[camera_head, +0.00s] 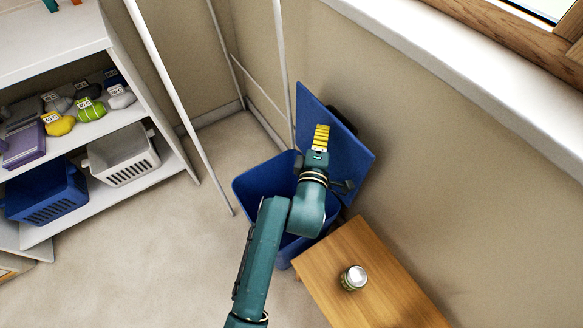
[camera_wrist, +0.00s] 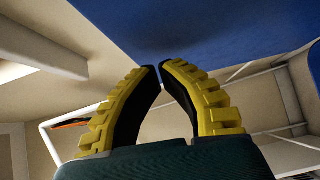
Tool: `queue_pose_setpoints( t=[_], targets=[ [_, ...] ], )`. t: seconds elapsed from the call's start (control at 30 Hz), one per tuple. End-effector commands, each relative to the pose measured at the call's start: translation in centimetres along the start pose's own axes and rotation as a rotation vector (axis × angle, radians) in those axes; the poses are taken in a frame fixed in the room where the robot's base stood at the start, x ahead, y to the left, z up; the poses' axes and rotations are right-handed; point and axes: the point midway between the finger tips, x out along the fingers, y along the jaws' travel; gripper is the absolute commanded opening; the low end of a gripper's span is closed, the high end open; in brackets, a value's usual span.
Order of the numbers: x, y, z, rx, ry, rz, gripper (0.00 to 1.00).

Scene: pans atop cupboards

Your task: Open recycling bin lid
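The recycling bin (camera_head: 262,183) is a blue open-topped box on the floor by the wall, seen in the head view. Its blue lid (camera_head: 352,164) stands steeply raised at the wall side, so the bin's mouth is uncovered. My gripper (camera_head: 321,128), with yellow ridged fingers, is above the bin in front of the lid's inner face. In the wrist view the fingertips (camera_wrist: 160,66) nearly meet, with nothing between them. The blue lid (camera_wrist: 220,25) fills the top of that view beyond the tips; whether they touch it cannot be told. My arm hides part of the bin.
A wooden table (camera_head: 370,272) with a can (camera_head: 353,278) stands right beside the bin. A white shelf (camera_head: 125,120) with a white basket (camera_head: 122,157) and a blue basket (camera_head: 48,192) is at left. A thin white frame (camera_head: 181,107) rises left of the bin. Floor between is clear.

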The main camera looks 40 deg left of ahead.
Motion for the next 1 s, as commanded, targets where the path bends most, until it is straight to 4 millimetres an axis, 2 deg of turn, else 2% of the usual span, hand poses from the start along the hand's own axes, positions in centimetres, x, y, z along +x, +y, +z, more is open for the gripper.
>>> queue_pose_setpoints(
  t=[0.07,0.3,0.5,0.63,0.93,0.97,1.0],
  targets=[
    [-1.1,0.6,-1.0,-0.001,0.000,-0.005,0.00],
    [-7.0,0.0,-0.8,0.002,-0.003,-0.004,0.00],
    [-10.3,-0.1,-0.8,0.001,-0.003,-0.002,0.00],
    [-11.0,-0.1,-0.8,0.001,-0.003,0.000,0.00],
    [-11.0,-0.1,-0.7,0.001,-0.005,0.000,0.00],
    [-11.1,0.1,0.1,0.001,-0.021,0.003,0.00],
    [-10.8,1.1,1.3,0.001,-0.043,0.022,0.00]
  ],
)
